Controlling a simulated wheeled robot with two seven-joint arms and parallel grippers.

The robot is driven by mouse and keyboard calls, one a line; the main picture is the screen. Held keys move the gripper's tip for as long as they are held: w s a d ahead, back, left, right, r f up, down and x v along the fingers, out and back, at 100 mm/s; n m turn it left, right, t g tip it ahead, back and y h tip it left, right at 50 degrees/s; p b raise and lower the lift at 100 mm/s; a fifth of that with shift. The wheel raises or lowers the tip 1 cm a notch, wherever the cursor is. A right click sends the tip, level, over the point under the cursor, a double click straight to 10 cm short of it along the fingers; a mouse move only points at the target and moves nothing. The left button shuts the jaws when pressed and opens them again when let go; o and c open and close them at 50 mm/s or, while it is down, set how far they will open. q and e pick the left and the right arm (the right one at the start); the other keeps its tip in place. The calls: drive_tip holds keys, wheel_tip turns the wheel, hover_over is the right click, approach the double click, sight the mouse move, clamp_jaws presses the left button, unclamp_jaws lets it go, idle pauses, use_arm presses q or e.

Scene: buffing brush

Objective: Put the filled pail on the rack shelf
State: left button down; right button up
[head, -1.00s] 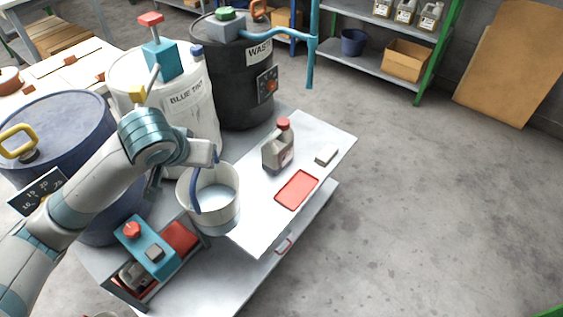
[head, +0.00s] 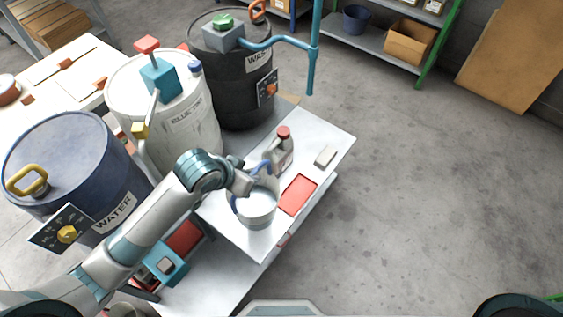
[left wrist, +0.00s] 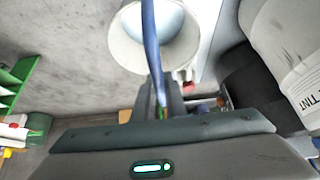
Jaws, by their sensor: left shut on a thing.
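The pail (head: 257,212) is whitish, with pale liquid inside and a blue handle (head: 236,196). My left gripper (head: 246,180) is shut on the handle, at the pail's upper left in the head view. The pail appears over the white bench top; I cannot tell if it touches it. In the left wrist view the pail (left wrist: 185,55) and its handle (left wrist: 151,45) show beyond the gripper (left wrist: 163,108). The rack (head: 435,45) with green posts stands at the top right; its lower grey shelf (head: 376,45) is partly in view. My right gripper is not in view.
A jug with a red cap (head: 280,152) stands close behind the pail, and a red tray (head: 298,194) lies right of it. A blue bucket (head: 356,19) and cardboard box (head: 409,42) occupy the rack shelf. Open floor (head: 400,180) lies between bench and rack.

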use_arm(q)
drive_tip(key=shift+d, duration=0.15)
drive_tip(key=shift+w, duration=0.1)
idle(0.4)
drive_tip(key=w+a+f+p, duration=0.2)
drive_tip(key=w+a+f, duration=0.4)
drive_tip(key=a, duration=0.3)
drive_tip(key=shift+w+a+f, duration=0.3)
drive_tip(key=shift+f, duration=0.15)
drive_tip(key=shift+f+p, duration=0.75)
drive_tip(key=shift+f, duration=1.35)
